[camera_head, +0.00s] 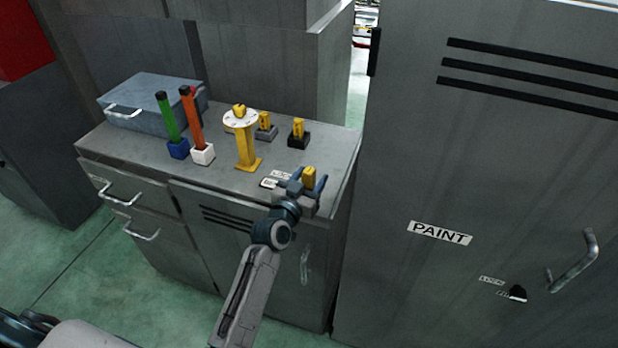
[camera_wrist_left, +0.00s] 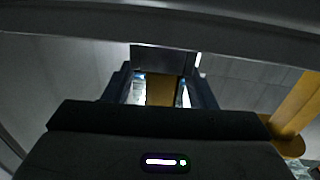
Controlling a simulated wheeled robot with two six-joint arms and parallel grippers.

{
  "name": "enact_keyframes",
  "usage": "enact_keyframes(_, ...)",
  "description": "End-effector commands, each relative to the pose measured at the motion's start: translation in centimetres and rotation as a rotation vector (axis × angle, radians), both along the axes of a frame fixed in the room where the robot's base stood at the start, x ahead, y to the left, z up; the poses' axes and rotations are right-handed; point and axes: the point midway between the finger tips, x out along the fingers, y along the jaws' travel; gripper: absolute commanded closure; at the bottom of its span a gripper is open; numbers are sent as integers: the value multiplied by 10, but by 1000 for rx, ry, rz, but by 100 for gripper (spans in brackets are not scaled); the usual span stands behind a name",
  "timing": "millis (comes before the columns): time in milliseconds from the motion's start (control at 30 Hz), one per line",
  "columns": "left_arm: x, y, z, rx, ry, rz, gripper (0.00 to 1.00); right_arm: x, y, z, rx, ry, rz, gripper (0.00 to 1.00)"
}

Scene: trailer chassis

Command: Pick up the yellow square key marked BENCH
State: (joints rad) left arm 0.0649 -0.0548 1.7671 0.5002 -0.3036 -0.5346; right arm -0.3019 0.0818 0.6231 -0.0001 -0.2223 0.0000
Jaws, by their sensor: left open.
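A yellow key (camera_head: 309,176) stands at the front right of the grey cabinet top, between the fingers of my left gripper (camera_head: 308,183). In the left wrist view the same yellow key (camera_wrist_left: 161,92) shows as a dim brown-yellow block between the two fingers (camera_wrist_left: 161,95). The gripper is open, with a finger on each side of the key. I cannot tell whether either finger touches it. The gripper hides the key's lower part, and no BENCH marking is readable on it. My right gripper is not in view.
A yellow stand (camera_head: 246,150) with a round white top is left of the gripper. Behind are yellow pieces in a grey base (camera_head: 266,133) and a black base (camera_head: 299,140). Green and orange handles and a blue-grey box (camera_head: 150,100) are left. A tall PAINT cabinet (camera_head: 440,170) stands right.

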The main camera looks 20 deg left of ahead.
Motion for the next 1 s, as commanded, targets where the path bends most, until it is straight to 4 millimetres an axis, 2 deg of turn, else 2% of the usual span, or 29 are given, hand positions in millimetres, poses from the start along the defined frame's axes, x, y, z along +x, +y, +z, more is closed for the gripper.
enact_keyframes(133, 14, -1, 0, 1, 1, 0, 49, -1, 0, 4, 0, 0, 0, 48)
enact_keyframes(367, 15, -2, -1, 1, 1, 1, 49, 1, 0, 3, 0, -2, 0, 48)
enact_keyframes(633, 15, -1, -1, 1, 1, 1, 99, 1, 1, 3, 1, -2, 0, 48)
enact_keyframes(1000, 15, -1, 4, 3, -1, 1, 100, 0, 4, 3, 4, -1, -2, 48)
